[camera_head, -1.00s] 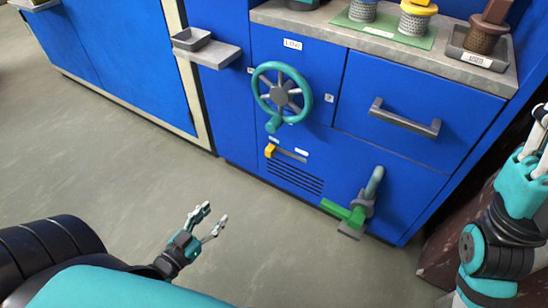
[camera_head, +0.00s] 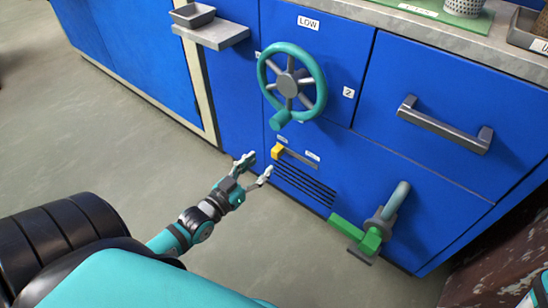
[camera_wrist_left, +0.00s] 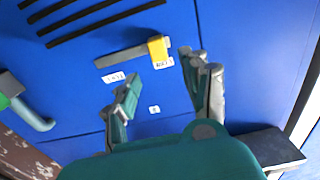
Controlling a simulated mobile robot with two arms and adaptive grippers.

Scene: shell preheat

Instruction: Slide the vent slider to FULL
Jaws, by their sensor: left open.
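The vent slider's yellow knob (camera_head: 277,152) sits at the left end of its grey slot (camera_head: 298,158), on the blue front above the dark vent slits. In the left wrist view the knob (camera_wrist_left: 158,49) shows upside down, at the right end of the grey slot (camera_wrist_left: 121,56), with small white labels whose text I cannot read surely. My left gripper (camera_head: 259,166) is open and empty, just left of and below the knob. In the left wrist view its fingers (camera_wrist_left: 165,73) are spread with the knob ahead between them, apparently untouched. My right gripper is out of view.
A teal handwheel (camera_head: 291,84) with a knob handle is above the slider. A green-and-grey lever valve (camera_head: 374,235) sticks out at lower right. A drawer handle (camera_head: 444,125) is at right, and a grey shelf (camera_head: 212,34) juts out at upper left. Floor is clear below.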

